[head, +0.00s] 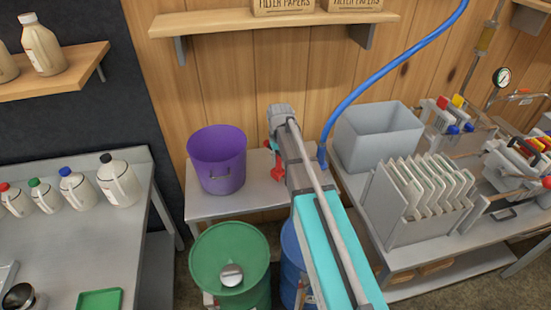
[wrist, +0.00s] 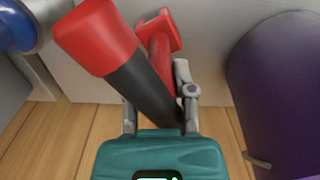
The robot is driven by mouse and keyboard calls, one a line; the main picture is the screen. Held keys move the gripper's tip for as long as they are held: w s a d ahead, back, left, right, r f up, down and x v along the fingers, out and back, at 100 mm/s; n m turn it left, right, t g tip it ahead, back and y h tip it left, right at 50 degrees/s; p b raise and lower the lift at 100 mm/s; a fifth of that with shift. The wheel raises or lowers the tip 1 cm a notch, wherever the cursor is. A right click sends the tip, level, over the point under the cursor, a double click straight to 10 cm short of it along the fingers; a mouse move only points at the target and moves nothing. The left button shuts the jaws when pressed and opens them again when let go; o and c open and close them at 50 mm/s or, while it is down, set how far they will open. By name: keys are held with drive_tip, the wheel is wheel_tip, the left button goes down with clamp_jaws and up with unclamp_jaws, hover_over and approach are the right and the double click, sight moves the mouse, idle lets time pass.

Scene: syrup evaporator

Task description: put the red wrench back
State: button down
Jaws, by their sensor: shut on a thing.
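My gripper (wrist: 160,108) is shut on a tool with a black shaft and a thick red end, which I take to be the red wrench (wrist: 97,37). It slants up and left between the fingers in the wrist view. A second red part (wrist: 160,45) with a crosswise end shows just behind it; I cannot tell whether it belongs to the same tool. In the head view, my gripper is mostly hidden behind my arm, and a bit of red (head: 276,166) shows below it, above or at the small grey table (head: 258,196).
A purple bucket (head: 217,160) stands left of my gripper on the small table. A grey bin (head: 377,136) and a plate rack (head: 415,200) are to the right. A blue hose (head: 395,55) hangs close by. A green drum (head: 230,262) stands in front.

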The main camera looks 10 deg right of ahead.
drive_tip(key=shift+f+b, duration=0.5)
drive_tip(key=shift+f, duration=0.05)
drive_tip(key=shift+c, duration=1.9)
unclamp_jaws()
drive_tip(key=shift+o, duration=1.9)
drive_tip(key=shift+r, duration=0.1)
